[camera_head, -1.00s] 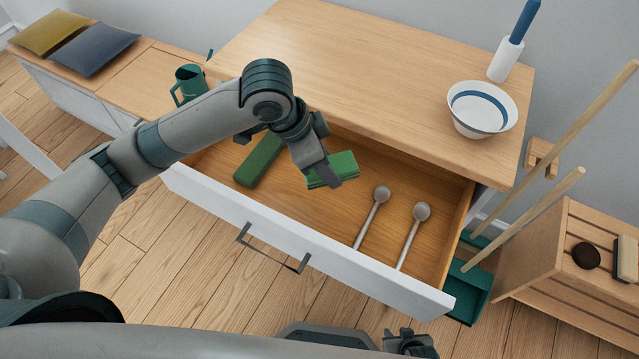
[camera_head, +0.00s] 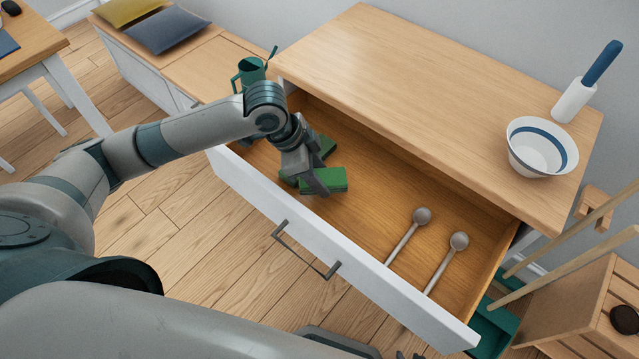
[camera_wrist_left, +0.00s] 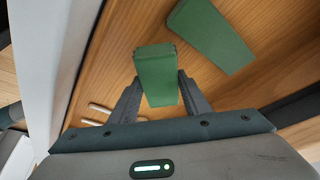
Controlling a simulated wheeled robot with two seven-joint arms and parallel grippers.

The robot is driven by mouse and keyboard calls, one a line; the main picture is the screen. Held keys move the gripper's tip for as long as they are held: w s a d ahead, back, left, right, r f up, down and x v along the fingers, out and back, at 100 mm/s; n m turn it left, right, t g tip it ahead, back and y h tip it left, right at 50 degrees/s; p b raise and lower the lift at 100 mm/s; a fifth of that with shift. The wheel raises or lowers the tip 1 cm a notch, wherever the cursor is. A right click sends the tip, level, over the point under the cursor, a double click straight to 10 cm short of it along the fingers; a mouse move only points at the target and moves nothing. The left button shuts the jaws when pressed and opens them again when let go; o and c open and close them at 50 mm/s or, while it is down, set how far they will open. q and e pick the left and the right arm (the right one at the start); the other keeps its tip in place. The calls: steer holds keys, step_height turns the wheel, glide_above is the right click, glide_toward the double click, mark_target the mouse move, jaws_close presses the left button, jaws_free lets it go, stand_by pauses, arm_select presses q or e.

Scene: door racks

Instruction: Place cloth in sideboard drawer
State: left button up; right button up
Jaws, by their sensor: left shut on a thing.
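A folded green cloth (camera_head: 325,181) is between the fingers of my left gripper (camera_head: 308,180), inside the open sideboard drawer (camera_head: 370,215). In the left wrist view the same cloth (camera_wrist_left: 156,72) sits between the two fingers of my left gripper (camera_wrist_left: 158,90). I cannot tell whether it touches the drawer floor. A second green folded piece (camera_head: 326,146) lies in the drawer behind my gripper, partly hidden by it; it shows clearly in the left wrist view (camera_wrist_left: 210,36). Only a sliver of my right gripper (camera_head: 408,355) shows at the bottom edge.
Two grey long-handled spoons (camera_head: 408,237) lie in the drawer's right part. A white bowl (camera_head: 541,147) and a blue-handled item in a white holder (camera_head: 575,100) stand on the sideboard top (camera_head: 400,80). A green mug (camera_head: 248,73) stands on the low bench at left.

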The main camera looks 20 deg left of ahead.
arm_select(q)
steer(key=shift+f, duration=2)
steer(key=shift+f, duration=0.1)
steer(key=o, duration=1.1)
steer(key=v, duration=1.2)
